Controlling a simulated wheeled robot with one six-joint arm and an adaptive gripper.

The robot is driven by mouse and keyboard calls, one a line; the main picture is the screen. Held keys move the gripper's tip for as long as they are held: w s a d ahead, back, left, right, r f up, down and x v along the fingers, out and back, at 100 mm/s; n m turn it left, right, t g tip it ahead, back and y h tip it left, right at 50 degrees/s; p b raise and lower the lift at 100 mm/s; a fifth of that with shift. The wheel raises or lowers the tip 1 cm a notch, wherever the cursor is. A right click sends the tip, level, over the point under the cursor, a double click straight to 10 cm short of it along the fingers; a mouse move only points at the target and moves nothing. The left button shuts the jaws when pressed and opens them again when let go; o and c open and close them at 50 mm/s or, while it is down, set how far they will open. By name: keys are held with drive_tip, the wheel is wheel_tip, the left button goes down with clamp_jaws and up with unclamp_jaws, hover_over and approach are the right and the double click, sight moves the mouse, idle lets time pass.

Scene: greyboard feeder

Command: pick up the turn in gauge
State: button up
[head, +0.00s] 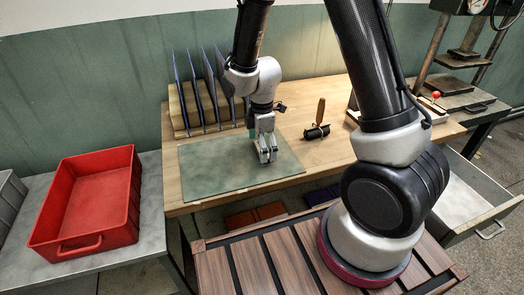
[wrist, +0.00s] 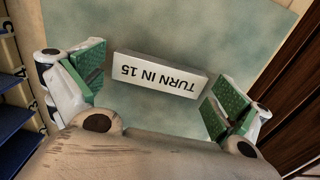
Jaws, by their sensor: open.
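The turn in gauge (wrist: 157,76) is a small pale block with a white face marked "TURN IN 15", upside down in the wrist view. It lies on the greenish mat (wrist: 190,25), between and just beyond my open fingers. My gripper (wrist: 158,88) has green finger pads, one on each side of the block, with gaps at both sides. In the head view my gripper (head: 266,152) points down over the mat (head: 215,171), and the gauge cannot be made out there.
A rack with upright blue boards (head: 177,112) stands behind the mat. A dark roller with a wooden handle (head: 319,122) lies to the right on the wooden table. A red bin (head: 118,190) sits on the grey table at left. A press (head: 462,50) stands at far right.

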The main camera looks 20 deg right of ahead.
drive_tip(key=c, duration=0.9)
drive_tip(key=shift+r, duration=0.1)
